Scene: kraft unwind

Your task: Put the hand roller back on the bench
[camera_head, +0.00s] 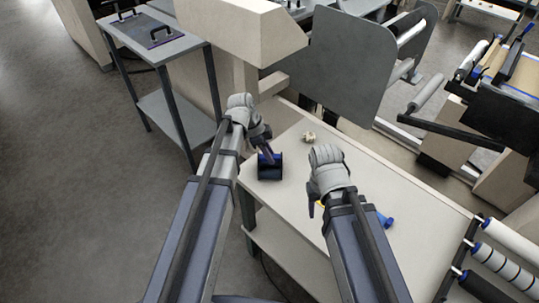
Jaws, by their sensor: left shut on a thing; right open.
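The hand roller (270,166) is a small dark roller with a blue-purple handle, at the left end of the bench (421,222). My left gripper (265,147) is shut on the hand roller's handle, with the roller head below it. The roller head is at or just above the bench top; I cannot tell whether it touches. My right gripper (314,204) is open over the middle of the bench, and its fingers are partly hidden by its own wrist.
A small beige crumpled piece (309,137) lies on the bench behind the grippers. A blue object (385,220) lies right of my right arm, partly hidden. A rack of rollers (497,262) stands at the bench's right end. A grey panel (345,62) rises behind.

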